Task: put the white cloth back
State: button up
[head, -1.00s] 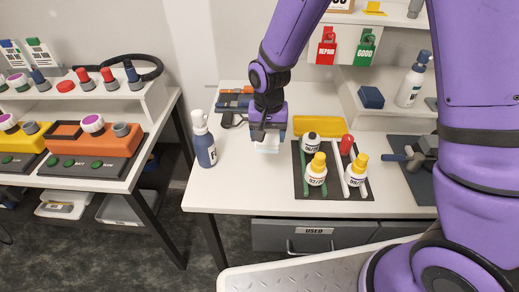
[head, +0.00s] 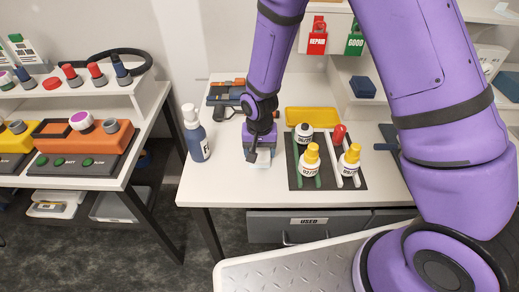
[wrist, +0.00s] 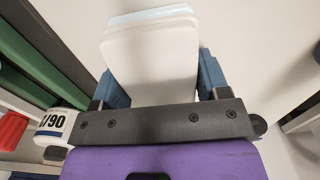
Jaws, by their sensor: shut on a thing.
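The white cloth (wrist: 150,50) is a folded pad with rounded corners and fills the space between my blue fingers in the wrist view. In the head view a small part of the cloth (head: 263,162) shows below my gripper (head: 259,152). My gripper is shut on it, pointing down over the white bench, between the spray bottle and the dark rack. I cannot tell whether the cloth touches the bench top. The wrist view also shows my gripper (wrist: 160,82) with a finger on each side of the cloth.
A blue spray bottle (head: 198,142) with a white top stands left of my gripper. The dark rack (head: 325,182) to the right holds several small bottles. A yellow tray (head: 311,117) lies behind it. Tools (head: 225,97) lie at the back left. Bench is bare around my gripper.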

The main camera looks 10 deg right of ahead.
jog(key=shift+f, duration=0.15)
jog(key=o, duration=1)
jog(key=shift+s+d, duration=0.1)
jog(key=shift+s, duration=0.05)
jog(key=shift+c, duration=0.2)
jog(key=shift+f, duration=0.1)
jog(key=shift+a+r, duration=0.2)
jog(key=shift+r, duration=0.1)
notch_tip(320, 180, up, 12)
jog(key=shift+d+r, duration=0.1)
